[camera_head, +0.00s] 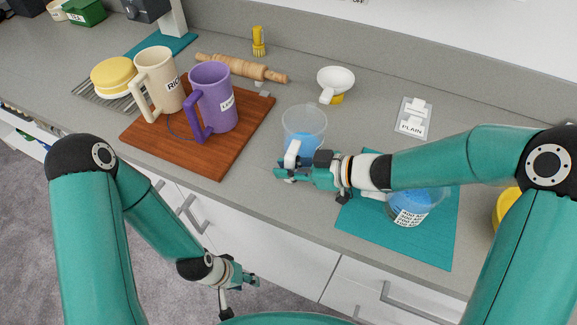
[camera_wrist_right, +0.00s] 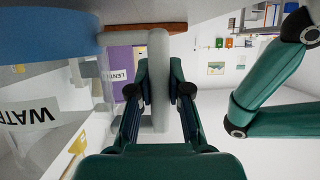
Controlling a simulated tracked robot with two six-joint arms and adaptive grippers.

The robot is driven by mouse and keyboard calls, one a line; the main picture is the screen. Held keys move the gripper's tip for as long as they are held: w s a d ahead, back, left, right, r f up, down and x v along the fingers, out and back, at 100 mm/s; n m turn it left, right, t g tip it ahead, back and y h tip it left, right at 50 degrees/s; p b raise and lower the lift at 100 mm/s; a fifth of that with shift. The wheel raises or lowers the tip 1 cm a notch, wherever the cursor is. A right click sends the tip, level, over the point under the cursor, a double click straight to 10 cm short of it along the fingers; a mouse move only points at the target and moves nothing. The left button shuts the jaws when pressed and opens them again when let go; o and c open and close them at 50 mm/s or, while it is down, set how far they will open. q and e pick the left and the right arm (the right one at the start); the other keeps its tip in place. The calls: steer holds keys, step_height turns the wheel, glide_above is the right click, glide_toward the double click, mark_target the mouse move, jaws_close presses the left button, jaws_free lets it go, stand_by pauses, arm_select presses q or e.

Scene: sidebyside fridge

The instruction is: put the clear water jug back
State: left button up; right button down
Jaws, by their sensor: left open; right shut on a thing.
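The clear water jug (camera_head: 306,122), with blue water inside, is between the wooden board and the teal mat. My right gripper (camera_head: 287,172) is shut on its pale handle. The right wrist view shows the handle (camera_wrist_right: 159,95) upright between the fingers, with the jug's WATER label (camera_wrist_right: 28,118) partly cut off at the left. I cannot tell whether the jug's base touches the counter. My left gripper (camera_head: 247,284) is open and empty, low in front of the drawers, away from the jug.
A wooden board (camera_head: 215,160) holds a cream jug (camera_head: 160,82) and a purple jug (camera_head: 218,88). A teal mat (camera_head: 362,222) bears another clear jug (camera_head: 413,212) with blue contents, partly behind my right arm. A white funnel (camera_head: 335,80), rolling pin (camera_head: 243,68) and PLAIN tag (camera_head: 411,120) are behind.

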steer(key=c, duration=1.1)
jaws_free()
steer(key=shift+f, duration=0.1)
